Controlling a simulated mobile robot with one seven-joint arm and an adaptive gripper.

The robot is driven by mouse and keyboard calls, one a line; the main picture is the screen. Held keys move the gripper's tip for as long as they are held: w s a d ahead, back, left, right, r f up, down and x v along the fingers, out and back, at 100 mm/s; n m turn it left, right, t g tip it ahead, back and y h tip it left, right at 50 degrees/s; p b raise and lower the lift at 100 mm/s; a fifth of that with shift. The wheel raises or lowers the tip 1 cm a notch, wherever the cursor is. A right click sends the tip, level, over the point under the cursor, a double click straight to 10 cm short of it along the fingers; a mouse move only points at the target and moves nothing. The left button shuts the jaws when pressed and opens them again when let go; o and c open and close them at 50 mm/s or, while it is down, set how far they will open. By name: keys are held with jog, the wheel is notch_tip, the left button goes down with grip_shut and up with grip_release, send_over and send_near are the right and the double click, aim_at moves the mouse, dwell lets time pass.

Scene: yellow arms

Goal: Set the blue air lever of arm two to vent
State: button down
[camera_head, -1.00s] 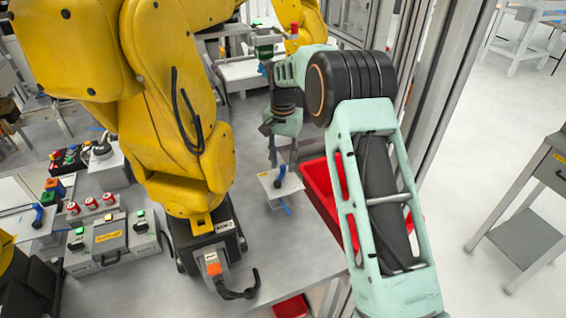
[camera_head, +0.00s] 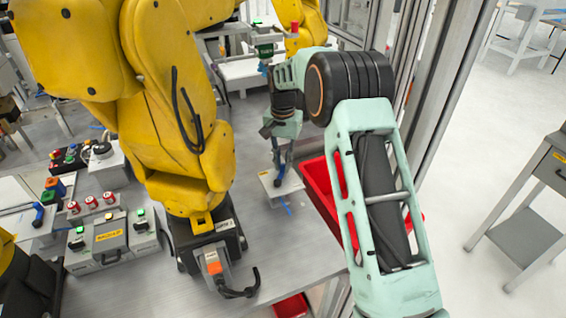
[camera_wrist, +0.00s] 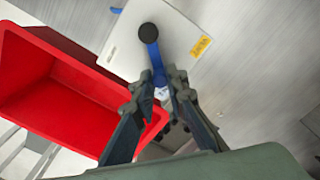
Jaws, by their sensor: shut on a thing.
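The blue air lever (camera_wrist: 154,58) runs from a round black hub (camera_wrist: 149,33) on a white plate (camera_wrist: 120,50) with a small yellow label (camera_wrist: 201,46). In the wrist view its free end lies between the fingertips of my gripper (camera_wrist: 160,78), which is shut on it. In the head view my gripper (camera_head: 279,168) points down at the same white plate (camera_head: 292,186), to the right of the nearest yellow arm (camera_head: 195,150). The fingers hide much of the lever there. The lever's position marks cannot be read.
A red bin (camera_head: 318,188) stands close to the right of the plate; it fills the left of the wrist view (camera_wrist: 40,90). A second blue lever (camera_head: 38,213) sits on another plate at the far left, near a control box (camera_head: 110,238). Bare bench lies in front of the plate.

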jog(key=a+n, duration=0.1)
jog(key=n, duration=0.1)
jog(key=a+n, duration=0.1)
jog(key=n, duration=0.1)
jog(key=shift+w, duration=0.1)
jog(key=shift+a+n, duration=0.45)
jog(key=shift+n, duration=0.6)
jog(key=shift+a+n, duration=0.4)
jog(key=shift+n, duration=0.65)
jog(key=shift+s, duration=0.2)
jog(key=c, duration=1.9)
grip_release()
jog(key=shift+c, duration=0.2)
jog(key=shift+r, duration=0.1)
notch_tip(320, 180, up, 7)
jog(key=shift+r, duration=0.2)
